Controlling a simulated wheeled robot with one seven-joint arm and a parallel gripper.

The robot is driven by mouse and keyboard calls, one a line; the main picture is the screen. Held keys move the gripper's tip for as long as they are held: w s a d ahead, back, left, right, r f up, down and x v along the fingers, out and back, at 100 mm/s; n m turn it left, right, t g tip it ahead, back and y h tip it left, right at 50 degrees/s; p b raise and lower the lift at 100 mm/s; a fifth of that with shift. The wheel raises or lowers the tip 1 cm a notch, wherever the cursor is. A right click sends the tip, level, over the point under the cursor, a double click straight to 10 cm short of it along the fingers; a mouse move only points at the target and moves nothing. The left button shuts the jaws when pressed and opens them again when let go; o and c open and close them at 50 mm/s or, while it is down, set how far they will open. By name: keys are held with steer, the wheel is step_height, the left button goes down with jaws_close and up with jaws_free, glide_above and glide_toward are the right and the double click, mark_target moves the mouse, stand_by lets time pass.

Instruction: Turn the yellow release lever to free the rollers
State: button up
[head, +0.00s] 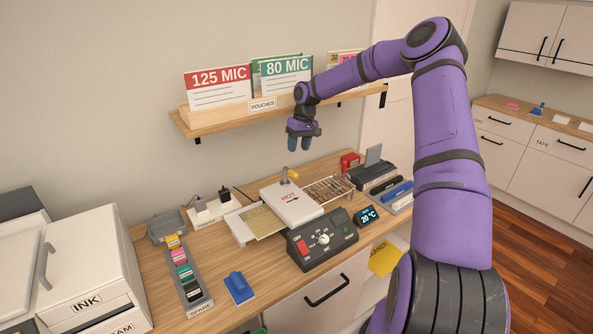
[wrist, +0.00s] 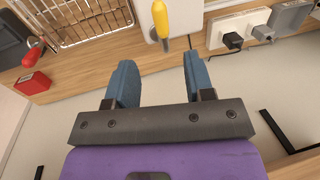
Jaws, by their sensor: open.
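The yellow release lever (head: 291,173) stands at the back of the white laminator marked HOT (head: 292,205) on the wooden desk. In the wrist view the lever's yellow handle (wrist: 161,18) shows at the top centre, with a metal shaft at its lower end. My gripper (head: 304,143) points down above the back of the desk, higher than the lever and apart from it. In the wrist view its two blue fingers (wrist: 157,75) are spread with nothing between them. The rollers are hidden inside the laminator.
A control box (head: 323,239) stands in front of the laminator, and a wire rack (head: 328,190) to its right. A red block (head: 350,161) sits behind the rack. Plugs in a power strip (head: 210,208) lie to the left. A shelf with pouches (head: 262,112) hangs above.

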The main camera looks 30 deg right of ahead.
steer(key=f, duration=0.3)
steer(key=a+f, duration=0.1)
steer(key=f, duration=0.2)
steer(key=a+f, duration=0.1)
steer(key=f, duration=0.2)
steer(key=shift+f, duration=0.35)
jaws_close()
